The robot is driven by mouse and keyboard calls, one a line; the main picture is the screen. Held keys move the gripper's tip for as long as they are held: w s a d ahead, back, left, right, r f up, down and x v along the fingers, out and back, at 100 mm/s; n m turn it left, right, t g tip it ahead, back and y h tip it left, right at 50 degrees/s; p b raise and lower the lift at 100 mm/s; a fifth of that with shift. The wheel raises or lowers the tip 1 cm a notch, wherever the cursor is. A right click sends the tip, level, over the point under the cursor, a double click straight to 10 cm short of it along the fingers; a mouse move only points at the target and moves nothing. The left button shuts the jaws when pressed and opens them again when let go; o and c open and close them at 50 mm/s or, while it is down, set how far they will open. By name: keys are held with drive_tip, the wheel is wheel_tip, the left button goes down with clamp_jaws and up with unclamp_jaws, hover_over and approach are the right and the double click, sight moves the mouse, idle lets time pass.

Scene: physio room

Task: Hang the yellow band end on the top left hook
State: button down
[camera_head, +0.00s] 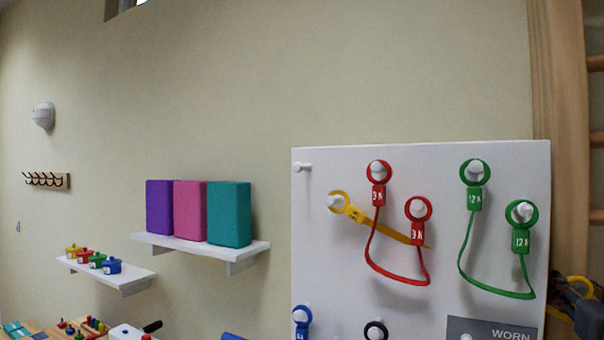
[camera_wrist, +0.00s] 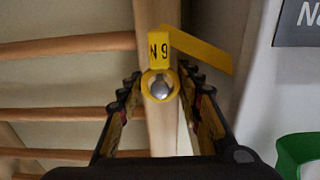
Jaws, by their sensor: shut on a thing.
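My gripper (camera_wrist: 168,92) is shut on a yellow band end, to the right of the white board in the head view (camera_head: 578,298). This end has a yellow ring (camera_wrist: 147,80) and a tag (camera_wrist: 156,45) with dark lettering. A grey rounded thing shows inside the ring. A yellow strap runs from the tag to the right. In the head view, another yellow ring (camera_head: 331,193) hangs on a lower white peg at the board's left. Its strap (camera_head: 390,232) passes behind the red band. The top left hook (camera_head: 304,167) is a bare white peg.
The white board (camera_head: 330,270) also bears a red band (camera_head: 392,273), a green band (camera_head: 490,287), a blue ring (camera_head: 301,315), a black ring (camera_head: 376,329) and a grey WORN sign (camera_head: 490,329). Wooden wall bars (camera_head: 596,139) stand right. Shelves (camera_head: 200,243) are left.

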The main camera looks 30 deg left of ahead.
drive_tip(key=shift+w, duration=0.4)
drive_tip(key=shift+f+b, duration=0.4)
drive_tip(key=shift+b, duration=0.15)
idle(0.4)
drive_tip(key=c, duration=1.2)
unclamp_jaws()
drive_tip(key=shift+o, duration=0.2)
drive_tip(key=shift+o, duration=0.8)
drive_tip(key=shift+f, duration=0.1)
